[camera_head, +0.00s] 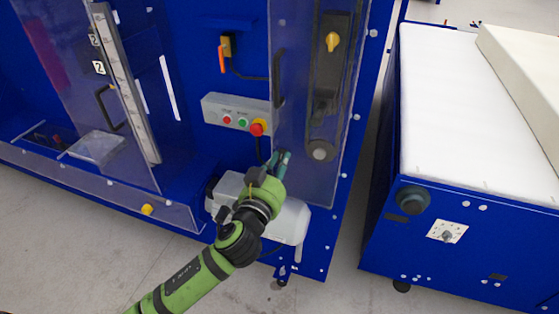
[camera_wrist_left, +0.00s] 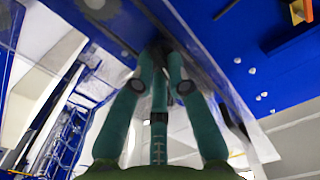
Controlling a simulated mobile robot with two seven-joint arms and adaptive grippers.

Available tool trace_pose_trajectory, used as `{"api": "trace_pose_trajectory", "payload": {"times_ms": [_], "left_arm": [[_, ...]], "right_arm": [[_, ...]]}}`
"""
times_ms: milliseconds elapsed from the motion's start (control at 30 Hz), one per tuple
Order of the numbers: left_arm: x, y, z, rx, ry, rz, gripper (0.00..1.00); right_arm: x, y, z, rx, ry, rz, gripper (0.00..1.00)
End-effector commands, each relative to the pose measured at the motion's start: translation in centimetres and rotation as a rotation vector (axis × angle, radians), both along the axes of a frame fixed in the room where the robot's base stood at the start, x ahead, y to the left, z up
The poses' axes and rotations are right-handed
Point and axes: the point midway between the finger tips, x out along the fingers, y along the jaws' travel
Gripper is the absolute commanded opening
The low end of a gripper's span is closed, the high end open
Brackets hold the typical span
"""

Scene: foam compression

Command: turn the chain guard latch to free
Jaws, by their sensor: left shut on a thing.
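The chain guard is a clear panel (camera_head: 295,110) on the blue machine, with a dark handle (camera_head: 277,78) on its left edge. Behind it is a dark vertical chain drive (camera_head: 323,105) with a round hub at its lower end. My left gripper (camera_head: 284,157) is at the guard's lower left edge. In the left wrist view its teal fingers (camera_wrist_left: 160,72) close together on a small dark part at the panel edge. This part appears to be the chain guard latch; the fingers hide most of it, so its turn angle cannot be told. My right gripper is not in view.
A blue table with a white top (camera_head: 450,110) stands to the right, across a narrow gap.

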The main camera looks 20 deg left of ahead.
Motion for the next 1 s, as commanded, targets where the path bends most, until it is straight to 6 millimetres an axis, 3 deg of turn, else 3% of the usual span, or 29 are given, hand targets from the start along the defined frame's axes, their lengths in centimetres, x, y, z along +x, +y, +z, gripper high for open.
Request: {"api": "trace_pose_trajectory", "payload": {"times_ms": [1000], "left_arm": [[0.0, 0.0, -0.2, 0.96, -0.034, -0.001, 0.0]], "right_arm": [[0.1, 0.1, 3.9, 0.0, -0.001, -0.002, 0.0]]}}
